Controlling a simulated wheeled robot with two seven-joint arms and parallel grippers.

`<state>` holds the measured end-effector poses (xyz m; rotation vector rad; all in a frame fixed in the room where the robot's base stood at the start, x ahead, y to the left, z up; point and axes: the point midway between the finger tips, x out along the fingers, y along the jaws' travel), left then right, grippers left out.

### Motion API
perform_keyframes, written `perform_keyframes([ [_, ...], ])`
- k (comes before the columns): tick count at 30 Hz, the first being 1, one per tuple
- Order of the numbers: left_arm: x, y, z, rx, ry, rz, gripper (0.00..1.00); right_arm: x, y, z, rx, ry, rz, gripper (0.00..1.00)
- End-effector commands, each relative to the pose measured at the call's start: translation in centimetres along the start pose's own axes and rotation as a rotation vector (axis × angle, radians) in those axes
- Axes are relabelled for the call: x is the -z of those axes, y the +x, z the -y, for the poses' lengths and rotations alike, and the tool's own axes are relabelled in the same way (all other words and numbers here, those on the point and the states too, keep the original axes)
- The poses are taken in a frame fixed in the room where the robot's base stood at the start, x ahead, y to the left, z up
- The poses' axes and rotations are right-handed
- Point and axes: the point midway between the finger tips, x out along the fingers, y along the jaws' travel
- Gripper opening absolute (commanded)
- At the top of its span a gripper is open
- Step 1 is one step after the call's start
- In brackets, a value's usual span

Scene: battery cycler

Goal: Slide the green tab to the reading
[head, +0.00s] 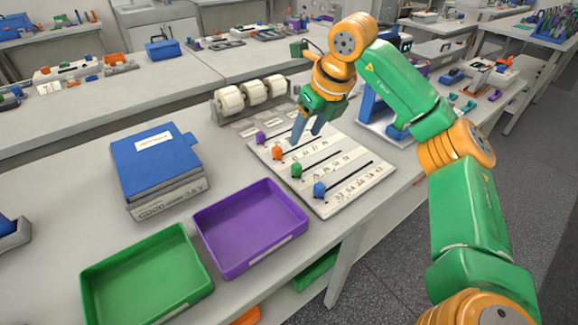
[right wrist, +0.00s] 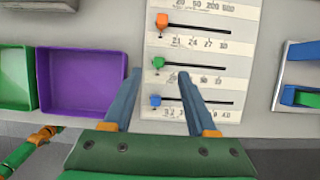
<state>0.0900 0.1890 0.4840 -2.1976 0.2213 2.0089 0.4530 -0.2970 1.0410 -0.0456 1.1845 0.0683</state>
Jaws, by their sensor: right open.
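The green tab (head: 297,170) sits at the left end of its black slot on a white slider board. In the right wrist view the green tab (right wrist: 158,63) is ahead of my fingertips, slightly left of centre. Its slot runs to the right, with small printed numbers beside it that are partly hidden by a finger and hard to read. My right gripper (head: 306,133) is open and empty over the board; in the right wrist view its two fingers (right wrist: 160,72) are spread, apart from the tab. My left gripper is not seen.
An orange tab (head: 278,153), purple tab (head: 261,137) and blue tab (head: 320,190) sit on neighbouring slots. A purple tray (head: 205,212), green tray (head: 90,275) and blue-topped box (head: 172,185) stand left. A blue-and-white stand (head: 375,118) is close on the right.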

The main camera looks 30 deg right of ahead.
Motion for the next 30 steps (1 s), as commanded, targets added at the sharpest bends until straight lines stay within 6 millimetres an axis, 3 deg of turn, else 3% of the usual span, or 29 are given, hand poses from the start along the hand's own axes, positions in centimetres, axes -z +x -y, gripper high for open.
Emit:
perform_keyframes([
  [2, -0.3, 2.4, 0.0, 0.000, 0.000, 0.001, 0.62, 0.9, 2.2, 0.0, 0.000, 0.000, 0.000, 0.57],
  [8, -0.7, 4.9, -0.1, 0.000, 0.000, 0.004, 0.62, 1.9, 4.5, 0.0, -0.001, -0.001, 0.000, 0.57],
  [11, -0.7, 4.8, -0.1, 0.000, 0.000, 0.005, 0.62, 1.9, 5.1, 0.0, 0.000, 0.000, -0.001, 0.57],
  [21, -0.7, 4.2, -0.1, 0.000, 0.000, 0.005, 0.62, 1.8, 10.8, 0.0, 0.000, -0.001, -0.002, 0.57],
  [30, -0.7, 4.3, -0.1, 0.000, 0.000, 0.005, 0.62, 1.8, 11.4, 0.0, 0.000, -0.001, 0.001, 0.55],
])
